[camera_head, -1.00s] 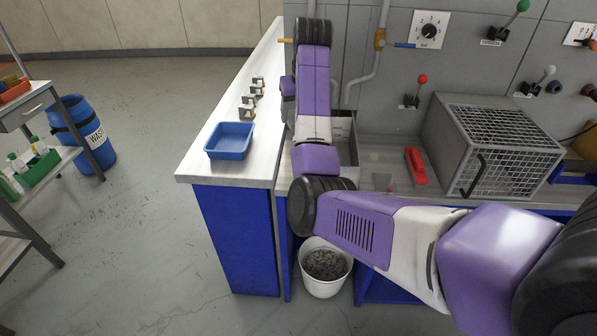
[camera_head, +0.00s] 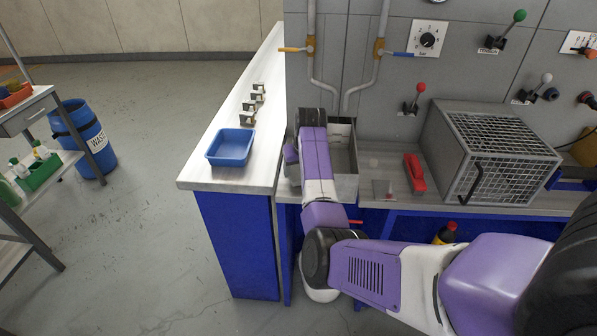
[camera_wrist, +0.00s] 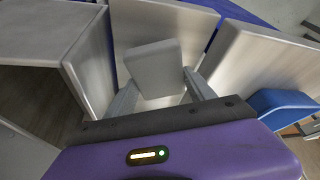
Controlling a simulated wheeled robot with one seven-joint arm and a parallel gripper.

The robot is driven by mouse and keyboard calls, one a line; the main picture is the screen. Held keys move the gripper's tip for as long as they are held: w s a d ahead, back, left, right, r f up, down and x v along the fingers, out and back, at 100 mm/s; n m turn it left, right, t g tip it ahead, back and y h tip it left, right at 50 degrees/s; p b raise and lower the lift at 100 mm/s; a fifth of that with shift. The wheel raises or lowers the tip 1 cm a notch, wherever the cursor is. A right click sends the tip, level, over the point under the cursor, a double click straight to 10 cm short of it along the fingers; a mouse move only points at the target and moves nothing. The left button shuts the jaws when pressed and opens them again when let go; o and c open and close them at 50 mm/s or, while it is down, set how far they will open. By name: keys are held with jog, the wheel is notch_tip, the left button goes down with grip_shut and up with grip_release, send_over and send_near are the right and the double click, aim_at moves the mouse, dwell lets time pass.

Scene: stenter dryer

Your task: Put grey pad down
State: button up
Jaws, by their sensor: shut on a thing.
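The grey pad (camera_wrist: 155,68) is a pale, flat, rounded-edged piece in the wrist view. My gripper (camera_wrist: 160,82) is shut on it, with one finger on each side. Pale flat surfaces lie beyond the pad; I cannot tell whether it touches any of them. In the head view my arm hides both the gripper and the pad, and its wrist end is beside the open metal box (camera_head: 346,160) on the bench.
A blue tray (camera_head: 230,147) stands on the pale counter (camera_head: 208,179) to the left, with several small metal blocks behind it. A red-handled tool (camera_head: 414,173) and a caged grey box (camera_head: 488,150) stand to the right. Pipes and levers line the wall.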

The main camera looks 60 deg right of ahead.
jog(key=shift+f, duration=0.7)
jog(key=shift+f, duration=0.15)
jog(key=o, duration=1.4)
jog(key=v, duration=1.2)
jog(key=shift+w+d+r, duration=0.1)
jog(key=shift+r, duration=0.1)
